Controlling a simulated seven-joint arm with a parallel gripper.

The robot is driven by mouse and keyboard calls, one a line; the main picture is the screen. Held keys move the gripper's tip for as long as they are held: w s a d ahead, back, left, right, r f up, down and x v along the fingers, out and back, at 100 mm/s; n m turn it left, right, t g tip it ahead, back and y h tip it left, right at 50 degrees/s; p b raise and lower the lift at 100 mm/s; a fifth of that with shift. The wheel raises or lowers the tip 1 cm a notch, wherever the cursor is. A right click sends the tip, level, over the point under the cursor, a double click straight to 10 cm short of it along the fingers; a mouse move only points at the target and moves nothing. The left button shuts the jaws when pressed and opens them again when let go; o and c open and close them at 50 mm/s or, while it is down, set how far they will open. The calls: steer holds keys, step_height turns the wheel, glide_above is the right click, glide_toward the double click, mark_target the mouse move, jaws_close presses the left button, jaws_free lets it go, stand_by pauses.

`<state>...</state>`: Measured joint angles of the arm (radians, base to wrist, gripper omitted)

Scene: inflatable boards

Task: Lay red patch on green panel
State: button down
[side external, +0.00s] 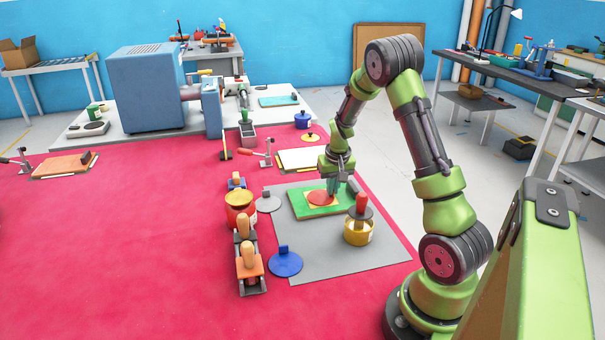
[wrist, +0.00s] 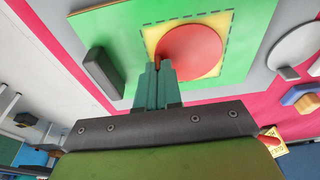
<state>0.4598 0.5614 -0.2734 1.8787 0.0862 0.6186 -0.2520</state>
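The green panel (side external: 298,203) lies on a grey mat, with a yellow square (wrist: 149,38) bordered by a dashed line on its top. The round red patch (side external: 320,198) is over the yellow square; in the wrist view the patch (wrist: 190,52) lies within most of the square, with yellow showing at the corners. My gripper (side external: 331,187) is low over the panel. In the wrist view its teal fingers (wrist: 157,68) are close together at the patch's edge, with a small reddish tab between the tips. I cannot tell whether the patch touches the panel.
A grey block (wrist: 105,72) stands at the panel's edge. A yellow tin (side external: 357,233) with a red-handled tool is close in front. A grey disc (side external: 268,203) and blue disc (side external: 286,264) lie left, beside a row of tools (side external: 249,262). The grey mat's front (side external: 320,262) is clear.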

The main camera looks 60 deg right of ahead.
mark_target(333, 199)
stand_by(0.3)
steer(key=c, duration=0.8)
jaws_free()
steer(key=shift+o, duration=0.2)
steer(key=shift+r, duration=3)
steer(key=shift+s+a+f+m, duration=0.35)
steer(key=shift+s+a, duration=0.15)
steer(key=shift+a, duration=0.2)
steer(key=s+a+r+n+t+y, duration=0.1)
steer(key=a+r, duration=0.4)
steer(key=a, duration=0.5)
steer(key=s+a+r+n+t+y, duration=0.1)
steer(key=s+a+r, duration=0.4)
steer(key=a, duration=0.5)
steer(key=s+a+r+n+t+y, duration=0.1)
steer(key=s+a+r+n+t, duration=0.2)
steer(key=a+r, duration=0.3)
steer(key=s+a, duration=0.1)
steer(key=a, duration=0.3)
steer(key=shift+a+r+n+t+y, duration=0.2)
steer(key=shift+r+n+t+y, duration=0.1)
steer(key=shift+r+n, duration=0.05)
